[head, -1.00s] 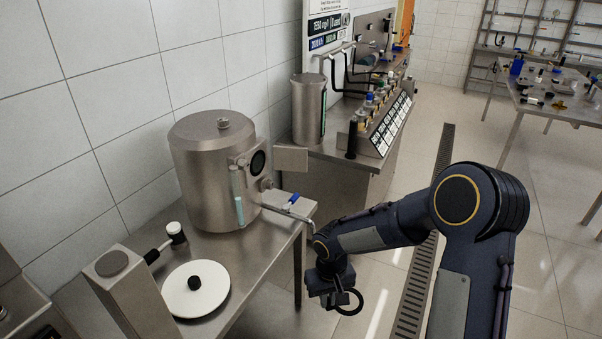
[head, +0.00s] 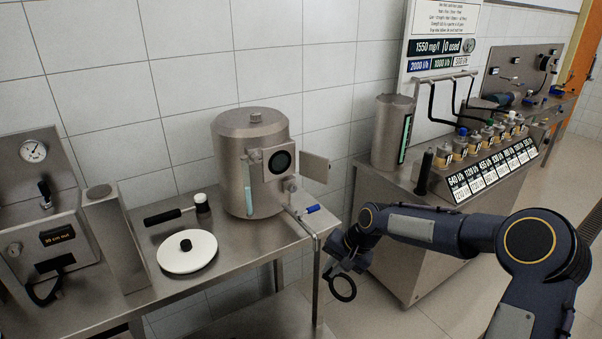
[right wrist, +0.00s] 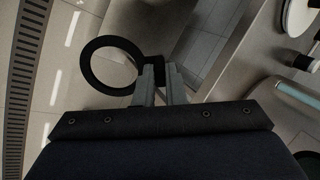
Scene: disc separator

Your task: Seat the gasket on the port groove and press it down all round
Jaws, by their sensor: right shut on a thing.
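The gasket is a thin black ring (head: 342,288), held in my right gripper (head: 347,264) off the right end of the steel table. In the right wrist view the ring (right wrist: 112,65) sticks out to the left of the fingertips (right wrist: 160,75), which are shut on its small black tab. The steel vessel (head: 238,180) stands on the table to the left of the gripper. Its front has a square plate with a round dark port (head: 281,162), and a small hinged door (head: 315,167) stands open beside it. The groove is too small to make out. My left gripper is not in view.
A tap with a blue handle (head: 312,209) juts from the vessel towards my right gripper. A white disc with a black knob (head: 187,252), a black-handled tool (head: 170,216) and a gauge panel (head: 35,190) are further left. A bench with labelled bottles (head: 470,165) stands behind my right arm.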

